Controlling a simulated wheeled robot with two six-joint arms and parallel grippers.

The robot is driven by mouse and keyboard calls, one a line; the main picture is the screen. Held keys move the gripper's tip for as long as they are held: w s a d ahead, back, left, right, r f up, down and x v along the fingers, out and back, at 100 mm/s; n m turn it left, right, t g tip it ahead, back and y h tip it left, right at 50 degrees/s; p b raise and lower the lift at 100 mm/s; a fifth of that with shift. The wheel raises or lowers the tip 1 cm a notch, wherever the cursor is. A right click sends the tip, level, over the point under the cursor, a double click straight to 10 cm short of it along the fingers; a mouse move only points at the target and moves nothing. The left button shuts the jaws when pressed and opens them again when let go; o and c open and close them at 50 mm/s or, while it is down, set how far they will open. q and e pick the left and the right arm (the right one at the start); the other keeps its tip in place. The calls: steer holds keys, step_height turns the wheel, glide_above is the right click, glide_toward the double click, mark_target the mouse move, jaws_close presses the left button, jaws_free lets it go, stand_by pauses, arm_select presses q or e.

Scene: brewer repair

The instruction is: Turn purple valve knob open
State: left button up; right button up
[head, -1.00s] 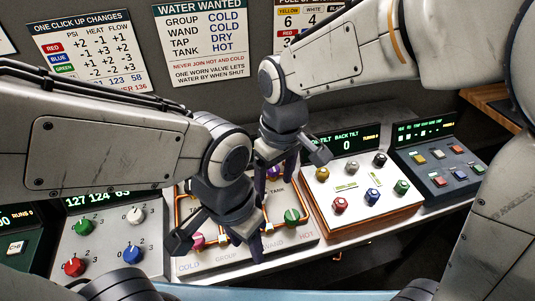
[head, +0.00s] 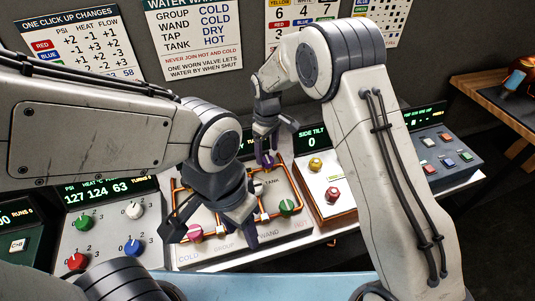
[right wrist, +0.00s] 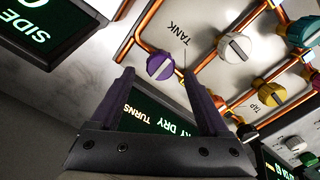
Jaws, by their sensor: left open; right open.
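The purple valve knob (right wrist: 161,66) sits beside the TANK label on the pale pipe panel (right wrist: 205,75), near its edge, in the right wrist view. My right gripper (right wrist: 158,80) is open, its fingertips pointing at the knob from either side, just short of it in the picture; I cannot tell whether they touch. In the head view my right gripper (head: 268,150) hangs over the back of the panel, and I cannot separate the knob clearly from its fingers. My left gripper (head: 212,232) is open and empty over the panel's front left.
On the panel are a pink knob (head: 195,232), a green knob (head: 288,207) and, in the wrist view, a white knob (right wrist: 235,46) and a yellow TAP knob (right wrist: 268,92). Copper pipes link them. The SIDE TILT console (head: 322,190) stands right, partly behind my right arm.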

mark_target(267, 159)
steer(key=shift+f+p, duration=0.35)
steer(key=shift+f, duration=1.3)
steer(key=shift+c, duration=0.3)
jaws_close()
